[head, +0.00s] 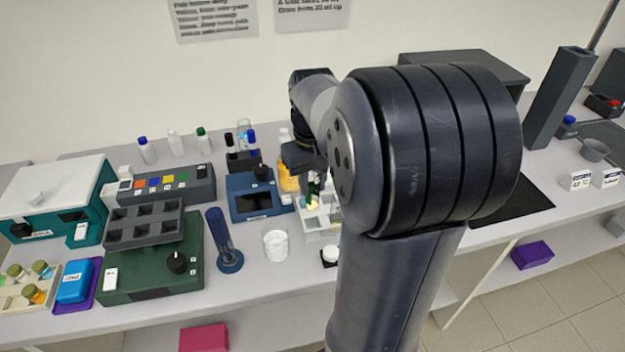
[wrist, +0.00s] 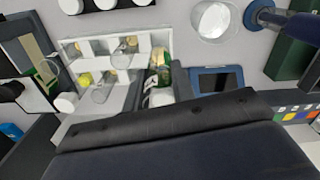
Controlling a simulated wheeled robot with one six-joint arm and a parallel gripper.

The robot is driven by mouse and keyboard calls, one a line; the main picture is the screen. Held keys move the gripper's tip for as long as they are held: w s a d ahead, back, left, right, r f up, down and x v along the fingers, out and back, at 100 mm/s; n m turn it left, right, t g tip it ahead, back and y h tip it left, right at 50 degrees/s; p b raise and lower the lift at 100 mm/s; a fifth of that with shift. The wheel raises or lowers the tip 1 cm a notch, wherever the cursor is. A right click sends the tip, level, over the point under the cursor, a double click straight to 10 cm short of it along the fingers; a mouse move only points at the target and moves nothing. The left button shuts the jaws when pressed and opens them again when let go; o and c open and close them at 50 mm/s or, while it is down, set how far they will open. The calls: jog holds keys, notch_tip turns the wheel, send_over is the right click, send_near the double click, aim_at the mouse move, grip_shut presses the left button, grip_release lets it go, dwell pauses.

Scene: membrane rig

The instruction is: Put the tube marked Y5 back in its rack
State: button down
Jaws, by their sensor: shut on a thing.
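The white rack (head: 322,238) stands near the bench's front, right of a glass beaker, partly hidden behind my arm. In the wrist view the rack (wrist: 68,47) shows from above with several tubes (wrist: 102,92) in or over it. My gripper (wrist: 158,80) is shut on a tube (wrist: 160,62) with green and yellowish parts, at the end of the rack. This tube's marking cannot be read, and its lower end is hidden, so I cannot tell whether it is in a hole. In the head view my gripper (head: 308,170) is over the rack, mostly hidden by my arm.
The beaker (head: 276,243) and a blue stand (head: 229,255) are left of the rack. A blue device (head: 252,207) and a bottle with yellow contents (head: 288,178) stand close behind. The bench front has some free room.

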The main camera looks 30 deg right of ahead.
jog(key=shift+r+p, duration=0.2)
jog(key=shift+p, duration=0.25)
jog(key=p, duration=0.3)
jog(key=shift+r, duration=0.25)
jog(key=shift+p, duration=1.3)
jog(key=shift+f+p, duration=0.3)
jog(key=shift+p, duration=0.6)
jog(key=shift+f, duration=0.1)
jog(key=shift+f+b, duration=3.55)
jog(key=shift+f, duration=1)
jog(key=shift+f, duration=0.3)
